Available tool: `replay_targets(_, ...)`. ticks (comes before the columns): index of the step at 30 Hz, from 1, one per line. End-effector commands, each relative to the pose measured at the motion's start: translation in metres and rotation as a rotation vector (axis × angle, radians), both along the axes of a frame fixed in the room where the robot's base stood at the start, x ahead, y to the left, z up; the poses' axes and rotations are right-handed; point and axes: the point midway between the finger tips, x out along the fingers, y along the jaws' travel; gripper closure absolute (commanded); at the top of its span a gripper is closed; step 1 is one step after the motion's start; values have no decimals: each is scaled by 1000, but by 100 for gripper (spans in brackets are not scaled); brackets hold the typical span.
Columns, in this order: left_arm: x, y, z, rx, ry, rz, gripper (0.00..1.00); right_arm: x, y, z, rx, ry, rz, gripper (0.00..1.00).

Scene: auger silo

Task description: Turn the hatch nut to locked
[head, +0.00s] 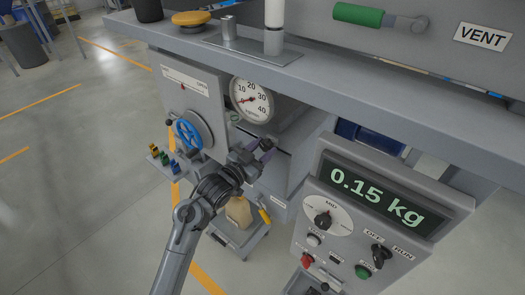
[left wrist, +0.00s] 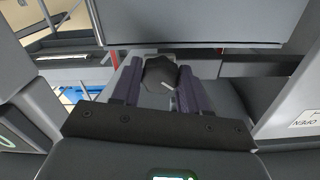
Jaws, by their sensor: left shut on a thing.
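The hatch nut (left wrist: 161,74) is a dark, many-sided knob with a pale pointer line, seen in the left wrist view. The line slants toward the lower right of that picture. My left gripper (left wrist: 161,88) has one purple finger on each side of the nut and is shut on it. In the head view my left gripper (head: 257,152) reaches the grey machine below the dial gauge, and I cannot make out the nut there. A label reading OPEN (left wrist: 304,121) shows upside down at the right of the wrist view. My right gripper is not in view.
A blue handwheel (head: 188,133) and a dial gauge (head: 251,100) are close to my left arm. A control panel (head: 325,217) with a display reading 0.15 kg (head: 375,197) stands to the right. A grey shelf (head: 330,75) overhangs. Open floor lies left.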

Motion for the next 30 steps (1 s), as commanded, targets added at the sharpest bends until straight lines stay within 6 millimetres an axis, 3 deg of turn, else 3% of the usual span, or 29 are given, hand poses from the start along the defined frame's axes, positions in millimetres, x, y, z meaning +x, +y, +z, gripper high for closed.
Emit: replay_targets(30, 1, 2, -2, 798, -524, 0, 87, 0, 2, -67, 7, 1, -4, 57)
